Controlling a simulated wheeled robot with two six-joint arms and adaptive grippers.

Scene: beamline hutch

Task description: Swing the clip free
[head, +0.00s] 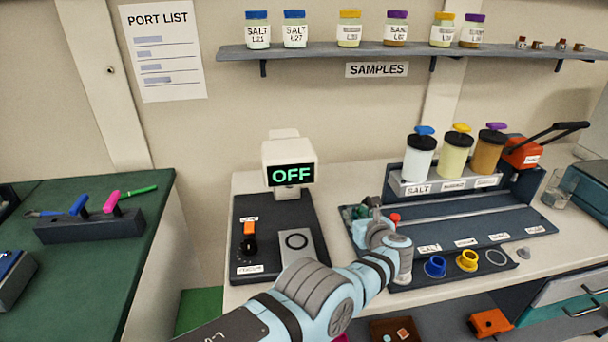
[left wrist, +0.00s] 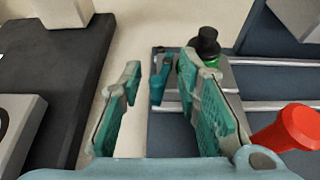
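My left gripper (head: 364,212) is over the left end of the dark rail tray (head: 450,221). In the left wrist view, the gripper (left wrist: 158,92) is open, its two teal-padded fingers apart with nothing held. A small teal lever-like part (left wrist: 160,78), which looks like the clip, lies at the tray's left end, seen between the fingertips; I cannot tell whether a finger touches it. A black knob with a green band (left wrist: 207,45) stands just beyond the right finger and partly hides behind it. A red knob (left wrist: 292,126) is to the right; it also shows in the head view (head: 395,218).
A device with an OFF display (head: 291,174) stands left of the tray. Salt and other jars (head: 420,157) stand in a rack behind it. Blue (head: 435,267) and yellow (head: 467,260) rings sit in front. A green-topped bench (head: 100,240) is at the left.

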